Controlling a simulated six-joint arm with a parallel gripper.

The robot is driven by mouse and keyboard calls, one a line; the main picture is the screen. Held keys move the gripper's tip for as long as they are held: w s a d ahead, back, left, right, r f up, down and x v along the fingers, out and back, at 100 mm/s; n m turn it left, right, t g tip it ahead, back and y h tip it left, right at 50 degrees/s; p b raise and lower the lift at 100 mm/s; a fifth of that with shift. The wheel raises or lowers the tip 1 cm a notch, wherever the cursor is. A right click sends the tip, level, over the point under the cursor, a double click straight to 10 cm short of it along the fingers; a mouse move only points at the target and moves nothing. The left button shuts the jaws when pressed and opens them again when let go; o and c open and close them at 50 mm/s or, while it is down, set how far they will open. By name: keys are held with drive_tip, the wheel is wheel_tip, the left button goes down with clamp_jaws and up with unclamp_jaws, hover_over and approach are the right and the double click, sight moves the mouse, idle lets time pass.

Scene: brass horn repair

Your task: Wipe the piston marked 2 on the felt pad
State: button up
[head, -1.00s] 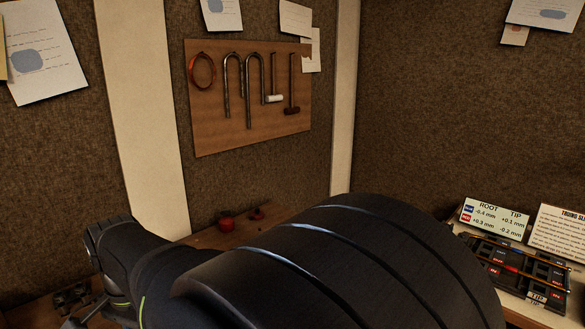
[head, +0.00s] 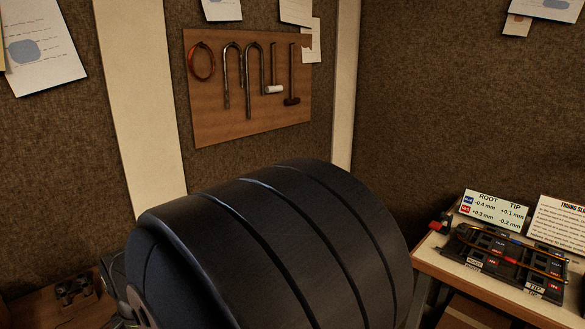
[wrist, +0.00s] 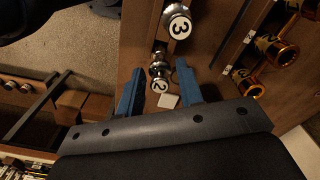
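In the wrist view, my gripper (wrist: 158,88) has its two blue fingers spread apart. The piston marked 2 (wrist: 160,72), a silver piece with a white numbered end, shows between the fingers. There are gaps at both sides, and I see no contact. Another silver piston, marked 3 (wrist: 178,24), stands just beyond it on the brown wood surface. A small pale block or patch (wrist: 168,101) lies beside the piston marked 2; I cannot tell whether it is the felt pad. In the head view my arm hides the gripper and the pistons.
Brass cylinders (wrist: 275,49) lie at the right of the wrist view, near the pistons. In the head view, a side table (head: 432,262) at the right bears a black rack (head: 505,258) and cards. A tool board (head: 250,90) hangs on the wall.

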clamp_jaws()
drive_tip(key=shift+r, duration=3.9)
drive_tip(key=w+d, duration=0.2)
drive_tip(key=w, duration=0.5)
drive_tip(key=w+d+f, duration=0.1)
drive_tip(key=w+d, duration=0.2)
drive_tip(key=w, duration=0.4)
drive_tip(key=shift+d+f, duration=0.3)
drive_tip(key=shift+d, duration=0.05)
